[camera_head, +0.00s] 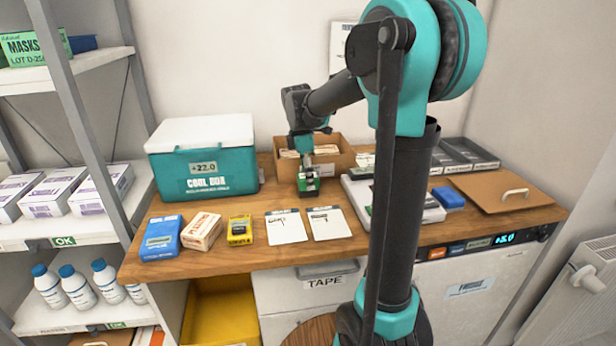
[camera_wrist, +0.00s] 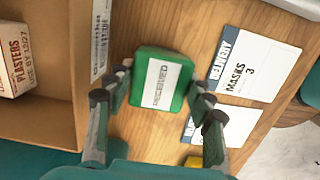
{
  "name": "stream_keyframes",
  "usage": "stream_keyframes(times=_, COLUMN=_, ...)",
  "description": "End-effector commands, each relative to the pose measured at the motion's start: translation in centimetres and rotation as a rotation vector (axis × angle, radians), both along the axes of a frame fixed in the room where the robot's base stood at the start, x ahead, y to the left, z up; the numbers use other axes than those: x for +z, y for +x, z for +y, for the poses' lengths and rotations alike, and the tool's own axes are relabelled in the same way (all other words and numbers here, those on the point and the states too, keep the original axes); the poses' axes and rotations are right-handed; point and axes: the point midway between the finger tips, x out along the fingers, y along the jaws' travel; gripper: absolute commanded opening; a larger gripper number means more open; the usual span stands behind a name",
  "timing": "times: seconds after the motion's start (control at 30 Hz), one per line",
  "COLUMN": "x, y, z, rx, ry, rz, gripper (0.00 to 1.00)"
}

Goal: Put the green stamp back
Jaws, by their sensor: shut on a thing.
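The green stamp (camera_head: 308,183) is at the middle of the wooden desk, in front of the open cardboard box. In the wrist view the green stamp (camera_wrist: 160,82) has a white label reading RECEIVED. My gripper (camera_head: 304,172) points down from above and is shut on the stamp. In the wrist view the fingers of my gripper (camera_wrist: 160,92) sit on either side of it. Whether the stamp touches the desk or hangs just above it, I cannot tell.
Two delivery cards (camera_head: 286,228) lie in front of the stamp. The cardboard box (camera_head: 338,158) stands behind; a white tray (camera_head: 432,215) is to the right. A teal cool box (camera_head: 205,160), blue box (camera_head: 161,238), plasters box (camera_head: 202,231) and yellow box (camera_head: 240,230) are left.

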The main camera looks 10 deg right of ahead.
Motion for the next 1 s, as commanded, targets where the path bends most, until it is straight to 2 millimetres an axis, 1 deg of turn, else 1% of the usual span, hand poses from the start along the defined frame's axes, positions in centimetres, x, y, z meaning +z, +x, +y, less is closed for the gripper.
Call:
stream_keyframes(times=0.03, x=-0.2, y=0.0, z=0.0, rx=0.000, ry=0.000, rz=0.000, gripper=0.34)
stream_keyframes(times=0.07, x=-0.1, y=0.0, z=0.0, rx=0.000, ry=0.000, rz=0.000, gripper=0.57)
stream_keyframes(times=0.2, x=-0.1, y=0.0, z=0.0, rx=0.000, ry=0.000, rz=0.000, gripper=0.74)
stream_keyframes(times=0.5, x=0.0, y=0.0, z=0.0, rx=0.000, ry=0.000, rz=0.000, gripper=0.74)
stream_keyframes(times=0.63, x=0.7, y=0.0, z=0.1, rx=0.000, ry=0.000, rz=0.000, gripper=0.74)
stream_keyframes(times=0.77, x=2.7, y=0.0, z=0.3, rx=0.001, ry=0.000, rz=0.000, gripper=0.74)
stream_keyframes(times=1.0, x=7.6, y=0.0, z=0.9, rx=0.000, ry=0.000, rz=0.000, gripper=0.74)
